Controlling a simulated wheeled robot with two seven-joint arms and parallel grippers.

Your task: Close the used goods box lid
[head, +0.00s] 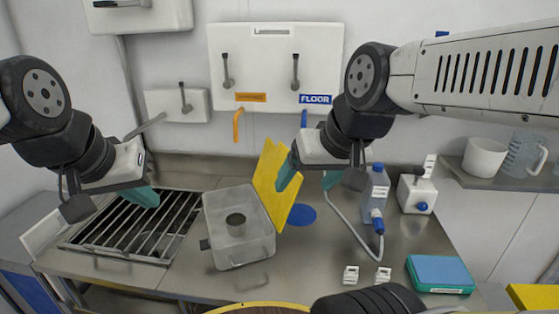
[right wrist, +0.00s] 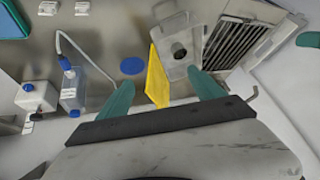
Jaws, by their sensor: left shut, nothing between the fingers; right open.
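The used goods box (head: 238,222) is a clear grey bin on the steel counter with a small dark round item inside. Its yellow lid (head: 272,182) stands up, open, along the box's right side. My right gripper (head: 308,181) is open just right of the lid, with one teal finger overlapping the lid's edge in the head view. In the right wrist view, the lid (right wrist: 157,80) shows between the two spread fingers, and the box (right wrist: 180,42) lies beyond. Contact cannot be told. My left gripper (head: 143,196) is shut and empty above the rack, left of the box.
A slatted metal rack (head: 132,226) is left of the box. A blue disc (head: 302,215), a clear bottle with a hose (head: 374,195), a white container (head: 415,193) and a teal-blue package (head: 440,273) are to the right.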

